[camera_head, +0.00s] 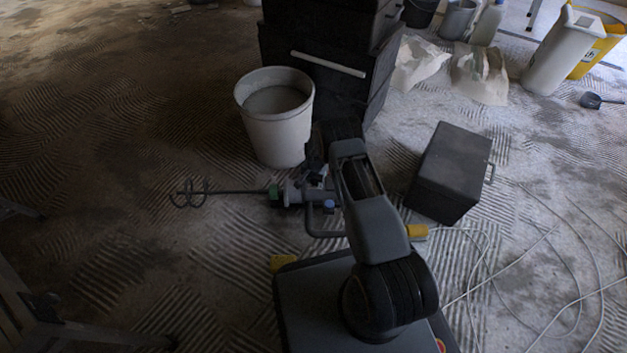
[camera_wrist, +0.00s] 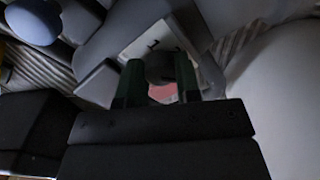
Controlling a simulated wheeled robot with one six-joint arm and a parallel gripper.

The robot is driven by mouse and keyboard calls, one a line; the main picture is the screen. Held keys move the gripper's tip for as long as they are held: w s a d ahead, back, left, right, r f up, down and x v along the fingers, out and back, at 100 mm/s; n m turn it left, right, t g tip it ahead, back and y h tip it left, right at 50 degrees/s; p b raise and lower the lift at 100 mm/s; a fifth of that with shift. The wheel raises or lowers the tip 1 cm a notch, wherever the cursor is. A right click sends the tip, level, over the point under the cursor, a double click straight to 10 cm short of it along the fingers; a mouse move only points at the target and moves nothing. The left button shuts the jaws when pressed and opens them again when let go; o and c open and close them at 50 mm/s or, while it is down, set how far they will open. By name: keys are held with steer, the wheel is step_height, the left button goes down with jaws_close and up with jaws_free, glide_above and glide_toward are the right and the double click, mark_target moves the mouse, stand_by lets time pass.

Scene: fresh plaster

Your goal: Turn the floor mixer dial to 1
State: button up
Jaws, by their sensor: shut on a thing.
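The floor mixer (camera_head: 292,194) lies on the ridged floor in the head view, its spiral paddle to the left and its body partly under my arm. In the wrist view, a dark round dial (camera_wrist: 158,66) sits on a pale plate (camera_wrist: 135,48) marked with a 1. My gripper (camera_wrist: 158,76) has its two green fingers on either side of the dial and is shut on it. The dial's pointer and setting cannot be made out. A reddish patch shows between the fingers, below the dial. In the head view the fingertips are hidden by my arm.
A white bucket (camera_head: 278,134) stands just behind the mixer, with a dark drawer cabinet (camera_head: 300,45) behind it. A dark box (camera_head: 450,172) stands to the right. Cables (camera_head: 550,232) lie loose on the right floor. The left floor is mostly clear.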

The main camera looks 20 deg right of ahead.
steer(key=n+b, duration=0.1)
steer(key=n, duration=0.9)
steer(key=shift+n, duration=0.3)
steer(key=n, duration=0.3)
steer(key=shift+n, duration=0.3)
steer(key=n, duration=0.4)
steer(key=shift+w+d+n, duration=0.1)
steer(key=shift+n, duration=2.2)
steer(key=shift+g, duration=0.3)
steer(key=o, duration=0.9)
steer(key=shift+o, duration=0.2)
